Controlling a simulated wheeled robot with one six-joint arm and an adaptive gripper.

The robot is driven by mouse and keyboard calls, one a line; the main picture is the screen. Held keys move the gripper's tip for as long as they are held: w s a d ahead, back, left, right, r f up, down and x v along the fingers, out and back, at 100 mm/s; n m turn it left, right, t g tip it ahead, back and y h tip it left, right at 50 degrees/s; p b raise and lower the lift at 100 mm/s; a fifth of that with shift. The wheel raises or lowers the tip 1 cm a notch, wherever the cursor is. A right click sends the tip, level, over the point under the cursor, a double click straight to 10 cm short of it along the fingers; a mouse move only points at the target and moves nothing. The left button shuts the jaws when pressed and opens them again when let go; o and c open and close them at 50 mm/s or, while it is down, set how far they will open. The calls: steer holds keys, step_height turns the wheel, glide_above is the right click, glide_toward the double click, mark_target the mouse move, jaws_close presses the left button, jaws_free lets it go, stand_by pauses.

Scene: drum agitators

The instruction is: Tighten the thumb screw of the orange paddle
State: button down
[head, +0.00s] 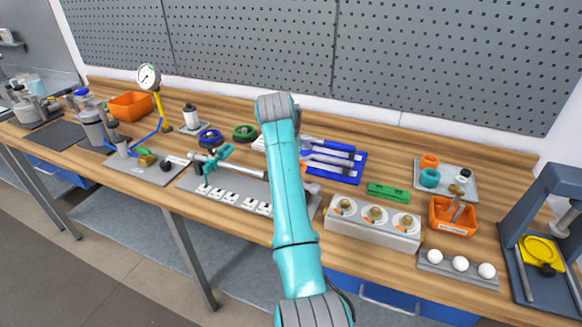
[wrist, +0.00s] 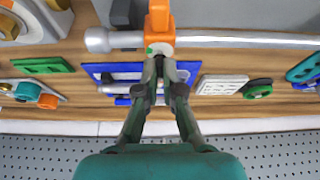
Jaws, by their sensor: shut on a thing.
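The orange paddle (wrist: 159,17) shows at the top centre of the wrist view, its hub around a grey horizontal shaft (wrist: 240,41). The screw's seating in the hub cannot be made out.
A teal paddle (head: 216,158) sits on the shaft left of my arm. A blue tray (head: 345,174) of tools, a green block (head: 388,192) and a white box with round dials (head: 372,238) stand to the right. A pegboard (head: 440,70) rises behind the bench.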

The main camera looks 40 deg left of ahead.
steer(key=m, duration=0.2)
steer(key=m+h, duration=0.2)
steer(key=m, duration=0.1)
steer(key=shift+a+r+m, duration=0.2)
steer(key=shift+a+m, duration=0.05)
steer(key=shift+m, duration=0.05)
stand_by(0.4)
steer(key=c, duration=1.3)
jaws_free()
steer(key=shift+r, duration=0.1)
steer(key=v, duration=1.1)
steer(key=shift+s+a+r, duration=0.1)
steer(key=shift+s+r, duration=0.2)
steer(key=shift+o, duration=0.2)
